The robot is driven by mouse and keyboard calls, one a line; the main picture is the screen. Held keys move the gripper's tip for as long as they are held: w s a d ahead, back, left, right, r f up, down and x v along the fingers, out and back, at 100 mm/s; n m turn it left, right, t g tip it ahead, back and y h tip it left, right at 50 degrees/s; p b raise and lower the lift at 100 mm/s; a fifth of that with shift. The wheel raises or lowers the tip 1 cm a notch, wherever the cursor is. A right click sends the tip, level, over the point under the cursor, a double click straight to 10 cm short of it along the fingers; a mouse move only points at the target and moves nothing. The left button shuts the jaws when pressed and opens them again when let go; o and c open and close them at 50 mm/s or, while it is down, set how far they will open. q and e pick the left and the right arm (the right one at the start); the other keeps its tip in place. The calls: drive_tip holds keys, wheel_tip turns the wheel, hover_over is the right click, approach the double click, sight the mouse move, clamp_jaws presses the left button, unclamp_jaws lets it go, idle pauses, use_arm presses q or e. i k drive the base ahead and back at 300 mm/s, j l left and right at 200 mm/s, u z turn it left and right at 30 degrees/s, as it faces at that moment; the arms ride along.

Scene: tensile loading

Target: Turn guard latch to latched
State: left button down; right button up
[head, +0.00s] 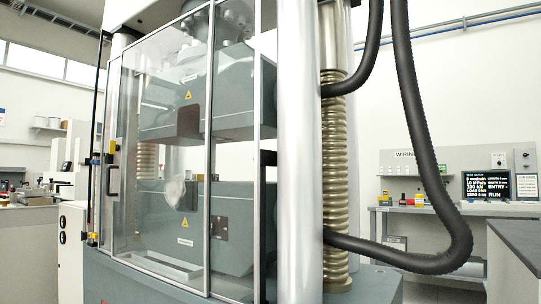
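A tall testing machine stands in the middle of the head view, with a clear guard door (160,100) in a metal frame across its front. The door looks shut. A dark handle (113,180) sits on its left edge. Just above the handle is a small fitting with a yellow part (112,147), which may be the guard latch. It is too small to tell whether it is latched. Neither of my grippers is in view.
Behind the guard are grey upper (172,95) and lower (180,225) grip blocks. A bright column (298,150) and thick black hoses (425,150) stand at the right. A bench with screens (486,186) is at the back right. A dark worktop (515,240) lies at the right edge.

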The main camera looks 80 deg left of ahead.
sight(113, 148)
drive_tip(key=u, duration=0.5)
drive_tip(key=j+u, duration=0.1)
drive_tip(key=u, duration=0.85)
drive_tip(key=j+u, duration=0.1)
drive_tip(key=u, duration=1.8)
drive_tip(key=i+j+z, duration=0.3)
drive_tip(key=i+j, duration=0.75)
drive_tip(key=j, duration=0.1)
